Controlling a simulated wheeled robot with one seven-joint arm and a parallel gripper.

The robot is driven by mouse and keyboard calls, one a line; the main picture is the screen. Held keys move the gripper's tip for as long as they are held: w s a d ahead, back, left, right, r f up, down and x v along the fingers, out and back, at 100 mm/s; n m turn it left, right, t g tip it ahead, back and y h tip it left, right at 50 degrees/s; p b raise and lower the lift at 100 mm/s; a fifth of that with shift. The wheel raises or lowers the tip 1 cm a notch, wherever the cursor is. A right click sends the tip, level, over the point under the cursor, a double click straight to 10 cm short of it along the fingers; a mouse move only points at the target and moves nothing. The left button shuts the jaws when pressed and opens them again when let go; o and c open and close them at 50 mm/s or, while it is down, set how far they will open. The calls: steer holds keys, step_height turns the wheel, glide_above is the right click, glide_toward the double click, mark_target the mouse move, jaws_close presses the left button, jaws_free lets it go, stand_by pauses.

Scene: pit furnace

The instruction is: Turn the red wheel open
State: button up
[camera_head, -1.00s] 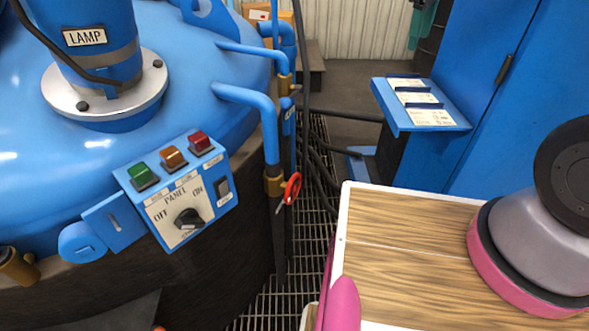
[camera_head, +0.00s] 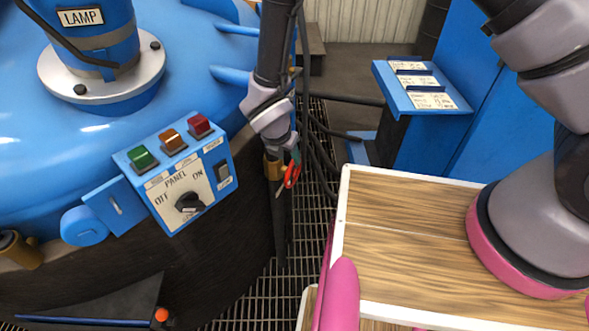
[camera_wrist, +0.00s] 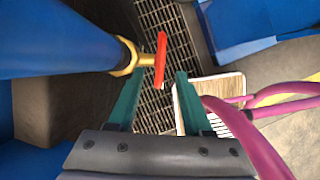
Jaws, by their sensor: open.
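The red wheel (camera_head: 291,174) sits on a brass valve (camera_head: 272,167) at the lower end of a blue pipe, beside the furnace. In the wrist view the red wheel (camera_wrist: 161,60) shows nearly edge-on, joined to the brass fitting (camera_wrist: 130,58). My gripper (camera_head: 295,158) is right at the wheel and hides part of it. In the wrist view my gripper (camera_wrist: 156,88) has two green fingers spread apart, with the wheel just beyond the left fingertip, near the gap. I cannot tell whether a finger touches it. Nothing is held.
The furnace's control panel (camera_head: 181,183), with green, orange and red buttons, is left of the valve. Black cables (camera_head: 317,150) hang just right of the wheel. Metal grating (camera_head: 265,300) covers the floor below. A blue stand with labels (camera_head: 422,90) is at right.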

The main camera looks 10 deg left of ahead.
mark_target(295, 169)
steer(key=x, duration=1)
steer(key=shift+w+f, duration=0.15)
jaws_close()
